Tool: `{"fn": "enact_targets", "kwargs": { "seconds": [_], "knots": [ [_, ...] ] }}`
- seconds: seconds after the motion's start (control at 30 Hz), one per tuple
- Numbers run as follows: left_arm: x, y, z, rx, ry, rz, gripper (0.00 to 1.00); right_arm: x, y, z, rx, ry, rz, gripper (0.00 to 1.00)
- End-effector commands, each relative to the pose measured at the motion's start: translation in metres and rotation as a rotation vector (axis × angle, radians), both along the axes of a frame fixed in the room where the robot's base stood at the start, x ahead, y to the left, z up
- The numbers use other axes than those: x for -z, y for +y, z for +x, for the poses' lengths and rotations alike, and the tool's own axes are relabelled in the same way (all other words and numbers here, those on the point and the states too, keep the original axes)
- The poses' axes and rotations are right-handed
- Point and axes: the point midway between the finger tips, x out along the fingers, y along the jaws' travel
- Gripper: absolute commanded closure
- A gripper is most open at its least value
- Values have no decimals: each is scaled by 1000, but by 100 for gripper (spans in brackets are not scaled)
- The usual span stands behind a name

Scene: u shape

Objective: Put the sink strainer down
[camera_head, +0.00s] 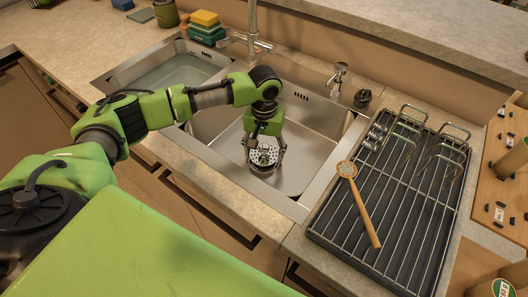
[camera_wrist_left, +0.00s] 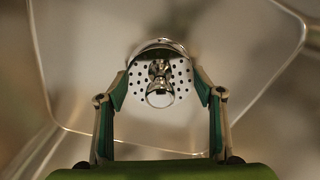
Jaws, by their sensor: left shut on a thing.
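The sink strainer (camera_wrist_left: 133,88) is a round, shiny metal piece with small holes and a knob in its middle. It also shows in the head view (camera_head: 262,160), low in the right sink basin (camera_head: 310,150). My left gripper (camera_wrist_left: 160,88) is shut on the strainer, with one finger on each side. The same left gripper (camera_head: 265,158) reaches down into the basin from above in the head view. Whether the strainer touches the basin floor I cannot tell. My right gripper is not in view.
The left basin (camera_head: 180,70) holds water or a clear surface. A faucet (camera_head: 250,35) stands behind. A dark drying rack (camera_head: 400,190) with a wooden-handled utensil (camera_head: 362,205) is at the right. Sponges (camera_head: 205,27) lie at the back left.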

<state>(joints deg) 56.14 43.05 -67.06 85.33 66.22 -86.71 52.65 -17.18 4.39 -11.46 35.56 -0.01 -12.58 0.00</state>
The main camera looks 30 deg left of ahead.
Motion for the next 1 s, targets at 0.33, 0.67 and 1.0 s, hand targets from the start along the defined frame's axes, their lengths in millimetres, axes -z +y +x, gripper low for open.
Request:
{"fn": "enact_targets", "kwargs": {
  "seconds": [0.33, 0.67, 1.0],
  "knots": [
    [4, 0, 0, 1, 0, 0, 61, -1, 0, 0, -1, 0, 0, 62],
    [14, 0, 0, 1, 0, 0, 61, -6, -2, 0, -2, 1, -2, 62],
    [15, 0, 0, 1, 0, 0, 22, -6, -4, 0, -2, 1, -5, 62]
  ]
}}
